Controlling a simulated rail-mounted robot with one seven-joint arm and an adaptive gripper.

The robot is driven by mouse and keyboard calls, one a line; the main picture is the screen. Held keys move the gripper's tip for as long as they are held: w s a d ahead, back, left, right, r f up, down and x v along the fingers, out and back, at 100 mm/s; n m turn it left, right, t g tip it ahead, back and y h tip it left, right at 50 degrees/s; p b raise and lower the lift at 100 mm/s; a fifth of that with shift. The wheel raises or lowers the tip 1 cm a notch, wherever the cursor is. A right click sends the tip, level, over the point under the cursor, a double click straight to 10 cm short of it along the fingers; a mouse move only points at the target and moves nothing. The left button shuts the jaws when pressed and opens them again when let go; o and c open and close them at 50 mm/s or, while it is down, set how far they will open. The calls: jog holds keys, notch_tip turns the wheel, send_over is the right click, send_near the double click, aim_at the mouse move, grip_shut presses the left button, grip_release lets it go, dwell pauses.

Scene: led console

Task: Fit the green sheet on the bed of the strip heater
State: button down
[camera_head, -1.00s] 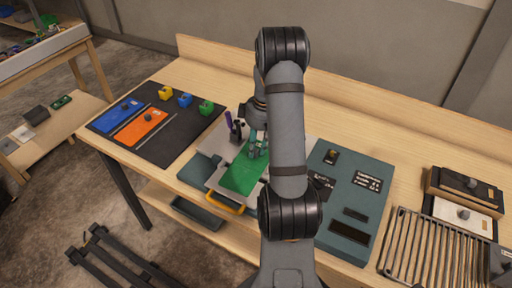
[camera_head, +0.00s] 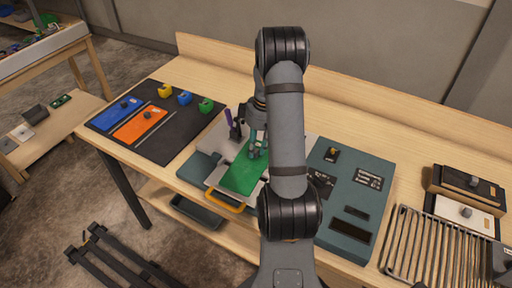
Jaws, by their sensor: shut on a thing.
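The green sheet (camera_head: 240,177) lies over the light grey bed (camera_head: 216,146) of the strip heater, left of my arm. It looks flat on the bed, but I cannot tell if it is fully seated. My gripper (camera_head: 256,153) is above the sheet's far part and shut on it, probably by a knob that the fingers hide. The heater's dark teal housing (camera_head: 347,201) extends to the right of my arm. A yellow handle (camera_head: 225,202) is at the bed's front edge. My arm hides the right side of the bed.
A dark mat (camera_head: 178,146) at left holds a blue sheet (camera_head: 121,113), an orange sheet (camera_head: 140,125) and small yellow, blue and green blocks. A purple-topped upright part (camera_head: 231,120) stands close left of my gripper. A wire rack (camera_head: 432,250) is at right.

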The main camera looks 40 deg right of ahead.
jog(key=shift+f, duration=0.15)
jog(key=c, duration=1.4)
grip_release()
notch_tip(320, 180, up, 12)
jog(key=s, duration=0.1)
jog(key=shift+d, duration=0.45)
jog(key=shift+s, duration=0.1)
jog(key=f, duration=0.8)
jog(key=w+a+f, duration=0.1)
jog(key=f, duration=0.2)
jog(key=shift+f, duration=0.4)
jog(key=shift+w+r, duration=0.1)
jog(key=shift+r, duration=0.05)
